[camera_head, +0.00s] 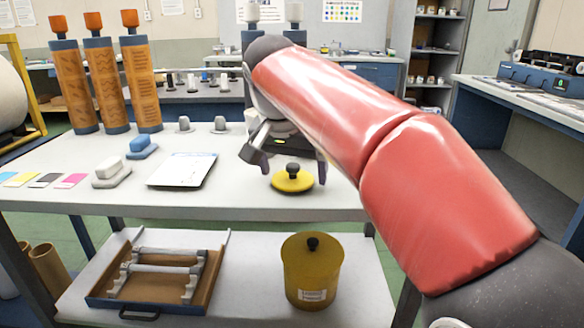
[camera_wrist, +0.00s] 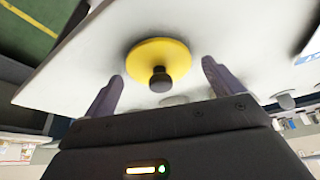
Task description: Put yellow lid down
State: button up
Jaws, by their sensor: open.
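The yellow lid (camera_head: 292,180), a flat disc with a black knob, lies on the white table top (camera_head: 240,205) near its front edge. It also shows in the wrist view (camera_wrist: 160,62), with the black knob (camera_wrist: 160,80) pointing toward my gripper. My gripper (camera_head: 290,168) is open around and just above the lid in the head view. In the wrist view its two fingers (camera_wrist: 160,80) stand apart on either side of the knob, touching nothing that I can see.
A yellow pot (camera_head: 312,275) with a black-knobbed lid stands on the lower shelf. Beside it is a wooden tray with rollers (camera_head: 160,270). A white sheet (camera_head: 183,170), blocks (camera_head: 142,146) and tall orange-topped rolls (camera_head: 100,85) occupy the table's left.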

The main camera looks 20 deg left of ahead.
aim_at(282, 187)
jog(key=v, duration=0.2)
jog(key=p+v, duration=0.1)
jog(key=v, duration=0.2)
jog(key=a+v, duration=0.1)
jog(key=v, duration=0.1)
jog(key=shift+s+r+p, duration=0.15)
jog(key=shift+r+p, duration=0.15)
jog(key=shift+r, duration=0.1)
